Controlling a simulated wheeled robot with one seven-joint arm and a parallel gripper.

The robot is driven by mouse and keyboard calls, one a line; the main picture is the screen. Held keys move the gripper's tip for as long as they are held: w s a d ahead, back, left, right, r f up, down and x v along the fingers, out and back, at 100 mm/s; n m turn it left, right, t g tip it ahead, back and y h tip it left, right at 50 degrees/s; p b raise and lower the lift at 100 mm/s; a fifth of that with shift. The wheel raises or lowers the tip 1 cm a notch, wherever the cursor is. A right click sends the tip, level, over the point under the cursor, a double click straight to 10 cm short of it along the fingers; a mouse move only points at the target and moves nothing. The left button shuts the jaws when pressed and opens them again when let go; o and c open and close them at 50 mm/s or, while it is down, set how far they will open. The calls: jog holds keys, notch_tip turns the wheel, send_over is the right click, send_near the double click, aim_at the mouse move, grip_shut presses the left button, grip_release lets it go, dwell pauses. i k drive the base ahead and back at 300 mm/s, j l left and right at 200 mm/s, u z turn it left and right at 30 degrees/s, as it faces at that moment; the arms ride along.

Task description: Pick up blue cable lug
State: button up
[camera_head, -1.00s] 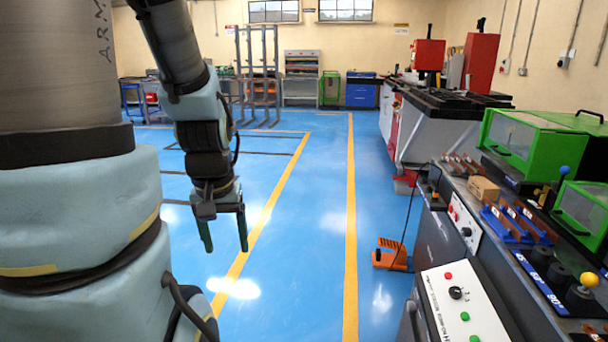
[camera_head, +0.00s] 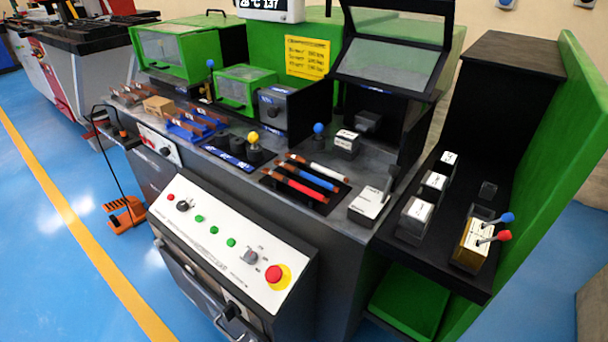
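A blue cable lug (camera_head: 314,178) lies on a black pad (camera_head: 283,187) on the bender's bench top, near the middle of the view. It is a slim blue bar with a copper-coloured end at its left. A white cable lug (camera_head: 328,169) lies behind it and a red cable lug (camera_head: 299,188) lies in front, all roughly parallel and close together. My gripper is not in view.
A sloped control panel (camera_head: 225,234) with a red stop button is in front of the pad. A lever block (camera_head: 369,204) stands to its right, and a raised clear guard (camera_head: 391,62) is behind. Blue floor (camera_head: 60,240) is open at left.

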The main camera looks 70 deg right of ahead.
aim_at(298, 171)
jog(key=i+l, duration=0.15)
jog(key=i, duration=0.3)
jog(key=i+z, duration=0.45)
jog(key=i+j+z, duration=0.1)
jog(key=i+z, duration=0.35)
jog(key=z, duration=0.8)
jog(key=k+l, duration=0.05)
